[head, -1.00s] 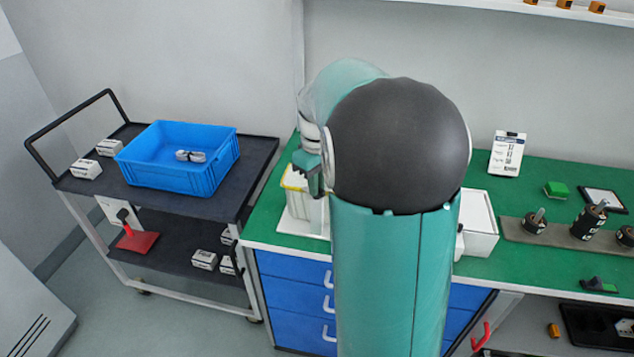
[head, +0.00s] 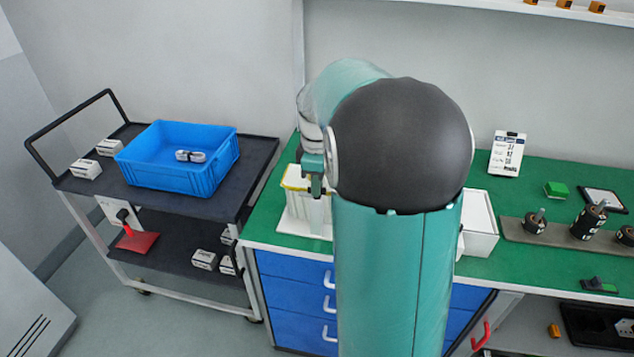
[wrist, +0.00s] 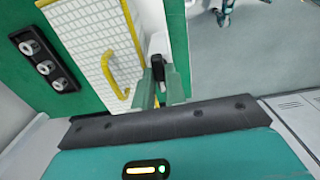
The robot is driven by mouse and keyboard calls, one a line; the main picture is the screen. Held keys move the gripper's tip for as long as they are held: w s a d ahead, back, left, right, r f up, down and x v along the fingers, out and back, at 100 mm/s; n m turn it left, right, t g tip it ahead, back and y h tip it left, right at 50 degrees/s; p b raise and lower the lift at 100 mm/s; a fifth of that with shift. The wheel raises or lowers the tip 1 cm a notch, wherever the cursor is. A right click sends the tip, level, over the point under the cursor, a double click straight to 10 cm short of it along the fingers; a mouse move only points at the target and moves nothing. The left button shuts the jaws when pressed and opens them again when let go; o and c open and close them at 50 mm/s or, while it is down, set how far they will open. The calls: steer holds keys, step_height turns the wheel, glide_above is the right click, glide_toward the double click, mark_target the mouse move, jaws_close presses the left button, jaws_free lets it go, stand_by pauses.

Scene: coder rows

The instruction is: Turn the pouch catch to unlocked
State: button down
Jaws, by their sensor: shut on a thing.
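The pouch (head: 294,182) is white with a yellow edge and stands upright on a white base at the left end of the green bench. In the wrist view the pouch (wrist: 90,42) shows a white grid face, yellow trim and a yellow handle. My gripper (wrist: 160,85) is at its right side, its green fingers shut on the catch (wrist: 157,62), a small dark piece beside a pale mount. The fingers hide part of the catch, and I cannot tell its setting. In the head view my gripper (head: 316,186) hangs at the pouch, partly behind my arm.
A dark cart (head: 255,155) with a blue crate (head: 180,180) stands to the left. A black strip with round fittings (wrist: 45,66) lies left of the pouch. A white box (head: 480,225) is right of my arm. Floor shows beyond the bench edge.

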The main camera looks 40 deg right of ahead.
steer(key=c, duration=1.4)
jaws_free()
steer(key=shift+c, duration=0.2)
steer(key=shift+r, duration=0.15)
step_height(320, 180, up, 14)
steer(key=shift+f, duration=0.2)
steer(key=s+a+f+m+t, duration=0.2)
steer(key=s+a+f+m, duration=0.1)
steer(key=s+a, duration=0.5)
steer(key=s+a+f+m+t, duration=0.3)
steer(key=s+a+m, duration=0.2)
steer(key=s+a, duration=0.4)
steer(key=a, duration=0.5)
steer(key=shift+t, duration=0.3)
